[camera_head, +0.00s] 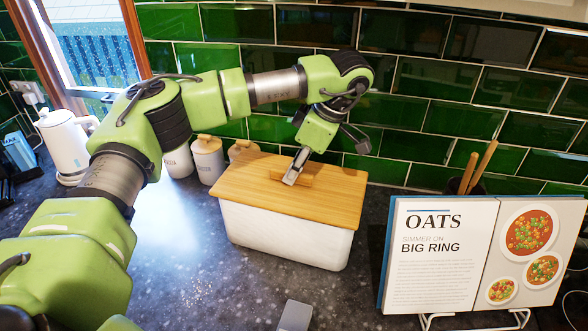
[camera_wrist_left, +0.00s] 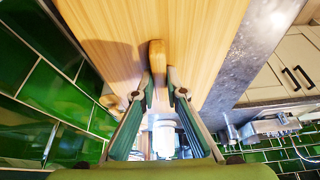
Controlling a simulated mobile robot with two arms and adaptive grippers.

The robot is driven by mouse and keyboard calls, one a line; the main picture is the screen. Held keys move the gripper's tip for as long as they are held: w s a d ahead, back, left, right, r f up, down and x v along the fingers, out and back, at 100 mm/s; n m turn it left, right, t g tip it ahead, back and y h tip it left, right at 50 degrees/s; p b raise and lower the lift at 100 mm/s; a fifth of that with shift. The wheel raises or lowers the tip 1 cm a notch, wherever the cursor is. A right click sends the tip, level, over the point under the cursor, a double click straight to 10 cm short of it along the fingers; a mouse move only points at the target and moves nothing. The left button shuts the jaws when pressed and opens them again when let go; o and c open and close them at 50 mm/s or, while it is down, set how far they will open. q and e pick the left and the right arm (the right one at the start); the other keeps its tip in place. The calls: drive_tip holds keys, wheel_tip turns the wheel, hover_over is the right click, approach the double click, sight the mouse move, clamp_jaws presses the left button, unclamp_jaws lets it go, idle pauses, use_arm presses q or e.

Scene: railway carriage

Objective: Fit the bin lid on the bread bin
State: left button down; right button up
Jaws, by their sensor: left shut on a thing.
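The bin lid (camera_head: 262,195) is a flat wooden board with a raised wooden handle (camera_head: 322,177). It lies over the top of the white bread bin (camera_head: 285,235), roughly lined up with it and overhanging a little. The lid's underside is hidden, so I cannot tell whether it is fully seated. My left gripper (camera_head: 293,176) reaches down from above and is shut on the handle. In the left wrist view my left gripper (camera_wrist_left: 160,74) has its fingers on both sides of the handle (camera_wrist_left: 156,52), with the lid (camera_wrist_left: 205,40) behind. My right gripper is not in view.
An open cookbook (camera_head: 435,255) on a stand is at the right, near a pot with wooden utensils (camera_head: 470,182). Lidded canisters (camera_head: 207,160) and a white kettle (camera_head: 65,140) stand at the left. A tiled wall (camera_head: 425,125) closes the back. The front left counter is clear.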

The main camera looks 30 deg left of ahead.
use_arm(q)
drive_tip(key=shift+f, duration=0.2)
drive_tip(key=c, duration=2)
unclamp_jaws()
drive_tip(key=shift+o, duration=0.2)
drive_tip(key=v, duration=0.7)
drive_tip(key=shift+d+r, duration=0.1)
drive_tip(key=shift+r, duration=0.25)
drive_tip(key=shift+f, duration=0.1)
